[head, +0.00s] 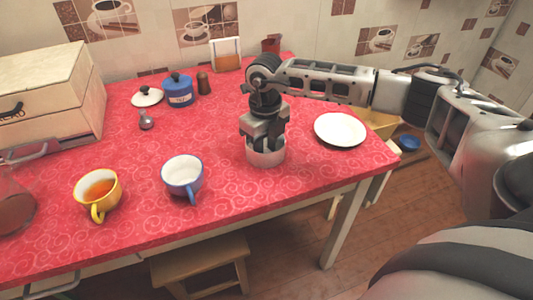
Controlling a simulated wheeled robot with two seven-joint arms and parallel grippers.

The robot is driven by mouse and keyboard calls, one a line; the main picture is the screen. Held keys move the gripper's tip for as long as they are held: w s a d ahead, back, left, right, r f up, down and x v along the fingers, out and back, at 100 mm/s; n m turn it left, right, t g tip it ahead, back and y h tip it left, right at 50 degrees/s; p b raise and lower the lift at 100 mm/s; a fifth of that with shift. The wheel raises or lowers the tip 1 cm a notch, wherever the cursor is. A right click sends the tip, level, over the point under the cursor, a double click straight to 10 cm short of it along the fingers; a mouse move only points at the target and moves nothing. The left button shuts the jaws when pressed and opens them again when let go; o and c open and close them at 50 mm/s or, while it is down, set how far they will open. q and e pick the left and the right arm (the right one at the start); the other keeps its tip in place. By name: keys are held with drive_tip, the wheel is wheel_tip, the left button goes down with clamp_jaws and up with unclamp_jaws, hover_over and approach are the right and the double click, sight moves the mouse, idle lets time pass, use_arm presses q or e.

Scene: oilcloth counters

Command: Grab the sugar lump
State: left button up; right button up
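I cannot see a sugar lump in this view. My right gripper (265,138) points straight down, with its fingertips at or inside the mouth of a small pale round bowl (266,158) on the red table. The fingers and the bowl's wall hide the bowl's contents. I cannot tell how far apart the fingertips are or whether anything is between them. My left gripper is not in view.
A blue-and-white cup (182,176) and a yellow cup of tea (97,190) stand left of the bowl. A white plate (340,129) lies to its right. A blue canister (178,92), a white lid (147,97) and a bread box (50,95) stand farther back left.

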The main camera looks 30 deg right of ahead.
clamp_jaws()
drive_tip(key=shift+r, duration=0.1)
